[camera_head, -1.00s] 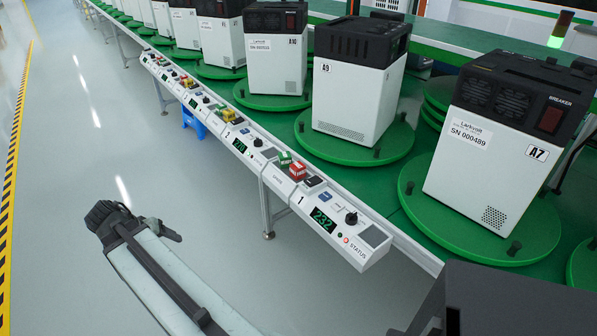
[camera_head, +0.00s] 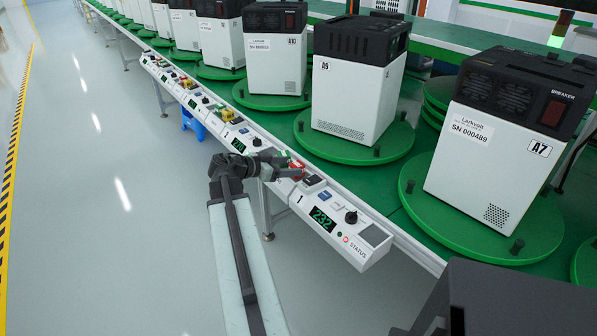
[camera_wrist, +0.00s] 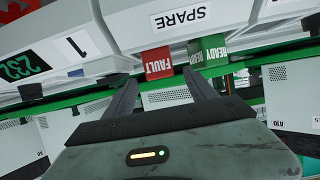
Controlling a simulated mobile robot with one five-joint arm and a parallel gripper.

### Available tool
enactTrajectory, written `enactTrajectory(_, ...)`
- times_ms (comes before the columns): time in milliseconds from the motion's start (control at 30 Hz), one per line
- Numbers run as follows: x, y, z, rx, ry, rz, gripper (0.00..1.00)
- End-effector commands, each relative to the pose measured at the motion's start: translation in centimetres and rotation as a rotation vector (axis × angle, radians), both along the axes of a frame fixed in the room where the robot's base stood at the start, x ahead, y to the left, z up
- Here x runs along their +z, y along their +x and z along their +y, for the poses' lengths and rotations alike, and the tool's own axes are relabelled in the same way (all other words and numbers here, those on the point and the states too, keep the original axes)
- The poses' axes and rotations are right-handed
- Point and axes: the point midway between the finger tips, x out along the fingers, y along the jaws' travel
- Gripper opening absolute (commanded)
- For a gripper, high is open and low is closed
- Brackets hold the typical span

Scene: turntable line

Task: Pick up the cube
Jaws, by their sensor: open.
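A red cube marked FAULT (camera_wrist: 157,63) sits on the control ledge, with a green cube marked READY (camera_wrist: 209,54) beside it, right of it in the wrist view. My gripper (camera_wrist: 160,84) is open and empty. Its two fingers point at the red cube, which shows between and just beyond the fingertips. The right finger comes near the gap between the cubes. In the head view my gripper (camera_head: 289,168) is at the ledge and partly covers the red cube (camera_head: 298,166). The green cube is mostly hidden there.
The sloped control ledge (camera_head: 345,250) carries displays, knobs and a black button block (camera_head: 314,182). Behind it, white machines with black tops (camera_head: 354,95) stand on green turntables (camera_head: 470,225). The grey floor (camera_head: 120,200) at left is clear.

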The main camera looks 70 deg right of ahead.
Motion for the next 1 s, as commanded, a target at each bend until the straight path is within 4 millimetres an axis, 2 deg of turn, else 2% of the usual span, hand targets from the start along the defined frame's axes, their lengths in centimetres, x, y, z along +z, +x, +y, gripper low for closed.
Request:
enactTrajectory(167,-2.0,-1.4,-2.1,-0.003,0.001,0.0,0.65)
enactTrajectory(267,-2.4,-2.2,-3.3,-0.003,0.001,0.0,0.65)
enactTrajectory(467,-2.2,-2.5,-3.5,-0.001,0.001,0.0,0.65)
enactTrajectory(500,-2.2,-2.5,-3.5,-0.001,0.001,0.0,0.63)
enactTrajectory(733,-2.2,-2.5,-3.5,-0.002,0.001,0.0,0.0)
enactTrajectory(1000,-2.0,-2.5,-3.5,-0.002,0.001,0.0,0.0)
